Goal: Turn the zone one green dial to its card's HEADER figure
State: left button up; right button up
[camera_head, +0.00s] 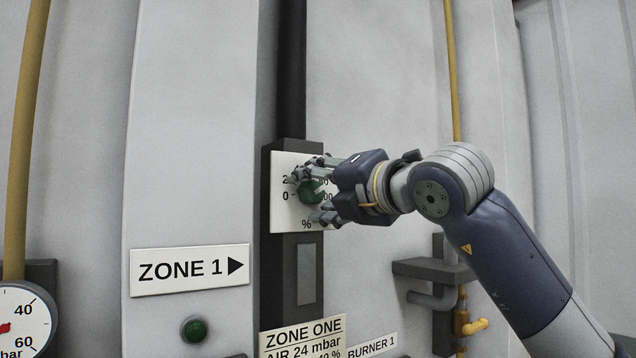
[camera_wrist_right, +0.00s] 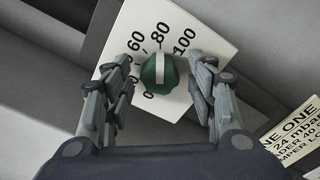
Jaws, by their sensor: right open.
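The green dial (camera_head: 311,192) sits on a white scale plate (camera_head: 287,212) on a dark upright panel. In the right wrist view the dial (camera_wrist_right: 158,75) has a pale stripe that points roughly towards the 80 on the scale plate (camera_wrist_right: 197,22). My right gripper (camera_head: 308,195) is open, with its fingers on either side of the dial. In the wrist view (camera_wrist_right: 164,70) gaps show between the fingers and the dial. The ZONE ONE card (camera_head: 303,334) is below, cut off by the frame edge. Its header line is too small to read surely. My left gripper is out of view.
A ZONE 1 arrow sign (camera_head: 190,269) and a green button (camera_head: 194,329) are at the left. A pressure gauge (camera_head: 22,325) is at the lower left. A BURNER 1 label (camera_head: 371,346) and pipework (camera_head: 432,297) lie below my right arm.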

jog(key=c, duration=1)
jog(key=shift+c, duration=0.2)
